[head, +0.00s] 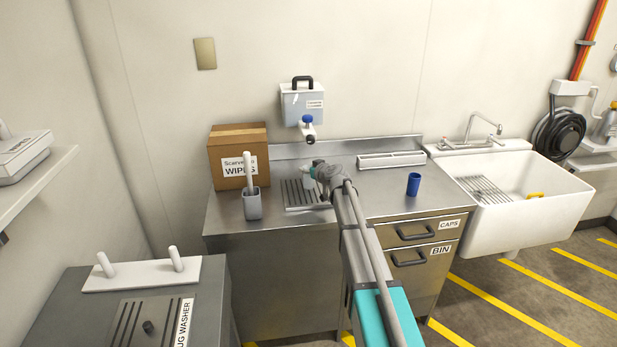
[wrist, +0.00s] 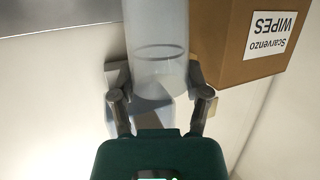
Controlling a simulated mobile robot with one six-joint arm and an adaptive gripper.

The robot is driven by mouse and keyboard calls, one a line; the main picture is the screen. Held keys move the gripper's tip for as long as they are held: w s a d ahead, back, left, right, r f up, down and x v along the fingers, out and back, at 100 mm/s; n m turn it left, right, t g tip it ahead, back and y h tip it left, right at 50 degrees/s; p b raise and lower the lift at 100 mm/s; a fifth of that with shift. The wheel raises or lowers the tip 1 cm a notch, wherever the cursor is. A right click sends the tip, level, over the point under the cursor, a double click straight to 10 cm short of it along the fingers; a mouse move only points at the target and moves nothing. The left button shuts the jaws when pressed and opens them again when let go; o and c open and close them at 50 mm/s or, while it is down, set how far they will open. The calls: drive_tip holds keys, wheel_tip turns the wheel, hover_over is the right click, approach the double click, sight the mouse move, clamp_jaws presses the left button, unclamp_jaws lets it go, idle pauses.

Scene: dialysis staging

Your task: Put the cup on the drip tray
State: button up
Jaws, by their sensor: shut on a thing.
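My gripper (head: 313,172) is over the counter, just above or at the slotted drip tray (head: 294,196). In the wrist view its two fingers (wrist: 160,98) are shut on a clear cup (wrist: 157,50), which is see-through and pale. In the head view the cup is mostly hidden by my gripper. I cannot tell whether its base touches the drip tray.
A Wipes box (head: 238,172) and a grey brush holder (head: 252,205) stand left of the tray. A wall dispenser (head: 303,105) with a blue-ended tap (head: 307,128) is above. A blue cup (head: 413,184) stands to the right, near the sink (head: 530,200).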

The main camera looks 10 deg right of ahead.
drive_tip(key=shift+f+b, duration=0.3)
drive_tip(key=shift+f, duration=0.35)
drive_tip(key=shift+f, duration=0.1)
drive_tip(key=o, duration=1)
drive_tip(key=shift+o, duration=0.2)
drive_tip(key=shift+r, duration=0.25)
drive_tip(key=p+v, duration=0.3)
drive_tip(key=v, duration=0.9)
drive_tip(key=shift+p, duration=0.3)
drive_tip(key=shift+f, duration=0.1)
